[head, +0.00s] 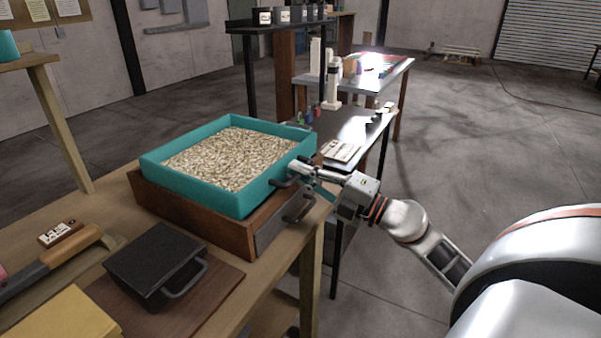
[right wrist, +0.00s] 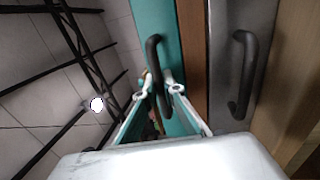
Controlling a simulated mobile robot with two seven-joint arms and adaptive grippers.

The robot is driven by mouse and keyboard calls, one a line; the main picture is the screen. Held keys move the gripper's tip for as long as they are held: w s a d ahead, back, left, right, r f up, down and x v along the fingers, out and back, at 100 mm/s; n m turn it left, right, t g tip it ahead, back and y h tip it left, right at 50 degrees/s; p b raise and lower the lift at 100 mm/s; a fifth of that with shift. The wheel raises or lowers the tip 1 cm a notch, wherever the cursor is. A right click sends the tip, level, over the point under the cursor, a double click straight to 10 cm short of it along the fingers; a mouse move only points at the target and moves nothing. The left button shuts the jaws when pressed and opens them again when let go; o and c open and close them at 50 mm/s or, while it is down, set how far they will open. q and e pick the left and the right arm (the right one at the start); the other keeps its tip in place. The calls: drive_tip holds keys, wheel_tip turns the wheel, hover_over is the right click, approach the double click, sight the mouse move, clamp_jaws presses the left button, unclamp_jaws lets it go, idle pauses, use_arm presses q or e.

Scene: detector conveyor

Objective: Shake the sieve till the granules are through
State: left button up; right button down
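The teal square sieve (head: 206,191) is full of pale granules (head: 231,157). It sits on a brown wooden box (head: 178,205) on the workbench, looking level. My right gripper (head: 297,172) is at the sieve's near right side, at its dark handle (head: 284,183). In the right wrist view the fingers (right wrist: 160,88) are drawn close on both sides of the sieve's handle (right wrist: 154,52), and look shut on it. Whatever lies beneath the granules, and the box's inside, are hidden. My left gripper is not in view.
The box's grey front has a second dark handle (head: 299,208), below my right gripper; it also shows in the wrist view (right wrist: 241,75). A black handled block (head: 155,258) and a brush (head: 72,249) lie at the front left. A side table (head: 352,128) stands behind right.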

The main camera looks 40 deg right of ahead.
drive_tip(key=shift+r+p+x, duration=0.2)
drive_tip(key=shift+p+x, duration=0.65)
drive_tip(key=shift+x, duration=0.05)
drive_tip(key=shift+w+a+f, duration=0.1)
drive_tip(key=shift+w, duration=0.25)
drive_tip(key=shift+w+a+f+p, duration=0.1)
drive_tip(key=shift+w+f+p, duration=0.1)
drive_tip(key=shift+p, duration=0.15)
drive_tip(key=shift+f, duration=0.1)
drive_tip(key=c, duration=2.2)
unclamp_jaws()
drive_tip(key=shift+o, duration=0.2)
drive_tip(key=shift+f, duration=0.15)
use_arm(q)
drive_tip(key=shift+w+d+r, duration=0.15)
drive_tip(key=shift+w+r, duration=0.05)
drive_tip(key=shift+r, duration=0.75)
use_arm(e)
drive_tip(key=r+v, duration=0.1)
drive_tip(key=v, duration=0.6)
drive_tip(key=shift+s+f, duration=0.3)
drive_tip(key=shift+s, duration=0.2)
